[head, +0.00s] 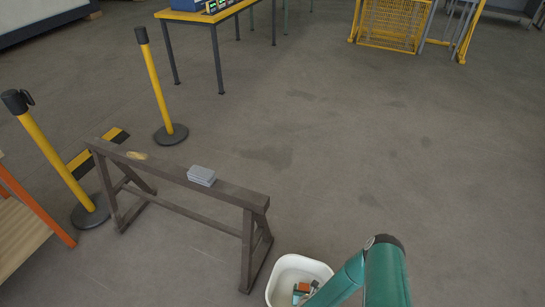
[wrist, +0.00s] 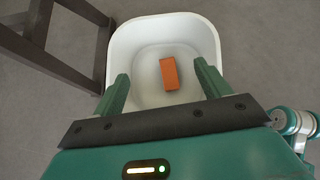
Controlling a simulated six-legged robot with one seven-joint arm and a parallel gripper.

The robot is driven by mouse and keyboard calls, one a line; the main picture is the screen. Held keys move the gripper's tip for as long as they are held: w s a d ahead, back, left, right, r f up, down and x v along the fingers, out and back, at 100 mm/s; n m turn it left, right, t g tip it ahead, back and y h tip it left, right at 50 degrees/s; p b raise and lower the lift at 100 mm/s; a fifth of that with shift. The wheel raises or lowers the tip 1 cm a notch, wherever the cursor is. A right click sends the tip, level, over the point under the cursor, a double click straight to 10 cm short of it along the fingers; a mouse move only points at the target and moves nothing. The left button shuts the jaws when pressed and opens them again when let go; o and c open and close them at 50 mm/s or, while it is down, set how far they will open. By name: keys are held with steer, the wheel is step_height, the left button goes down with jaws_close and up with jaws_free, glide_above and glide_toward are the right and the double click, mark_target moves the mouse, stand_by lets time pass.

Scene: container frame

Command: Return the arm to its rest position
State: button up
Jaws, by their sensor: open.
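My gripper (wrist: 161,70) is open in the wrist view, its two green fingers spread apart with nothing between their tips that I can see held. It points down over a white bin (wrist: 121,48). An orange block (wrist: 169,73) lies in the bin, seen between the fingers and apart from them. In the head view, my green arm (head: 388,275) reaches in at the bottom, beside the white bin (head: 284,272). Small orange and grey shapes show inside the bin there; I cannot tell them all apart. The gripper is not clear in that view.
A dark wooden sawhorse (head: 240,193) stands left of the bin, with a grey block (head: 201,175) on its beam. Yellow posts (head: 155,80) stand behind it. A yellow-topped table (head: 205,15) and a yellow cage (head: 395,24) are farther back. The floor at right is clear.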

steer(key=shift+v, duration=1.45)
